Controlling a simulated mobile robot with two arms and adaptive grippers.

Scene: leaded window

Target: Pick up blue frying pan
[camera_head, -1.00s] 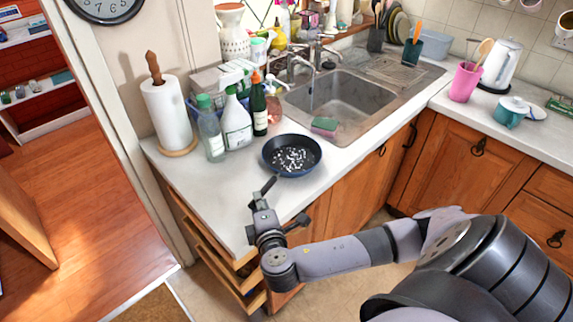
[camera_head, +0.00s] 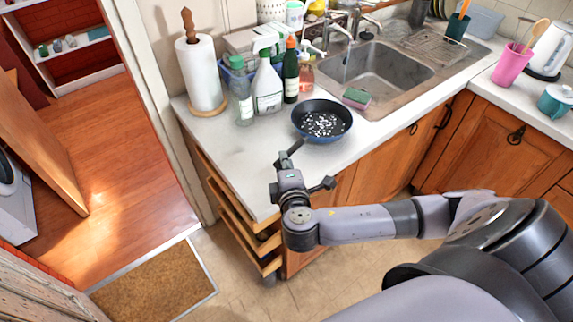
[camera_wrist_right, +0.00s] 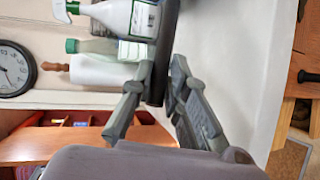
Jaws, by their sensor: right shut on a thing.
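The blue frying pan (camera_head: 325,138) sits on the white counter in front of the bottles, in the head view. Its inside is dark with white speckles. Its handle points toward the counter's front edge. My right gripper (camera_head: 290,160) is shut on the handle, with its arm coming in from the right. In the right wrist view, the two grey fingers (camera_wrist_right: 160,88) are on either side of the dark handle (camera_wrist_right: 157,70). The pan looks level, and I see no clear gap under it. My left gripper is not in view.
Behind the pan stand a green bottle (camera_head: 291,75), a spray bottle (camera_head: 267,88) and a paper towel roll (camera_head: 201,72). A sponge (camera_head: 356,97) lies by the sink (camera_head: 375,75) at right. Drawers (camera_head: 235,225) stand partly open below the counter. The counter left of the pan is bare.

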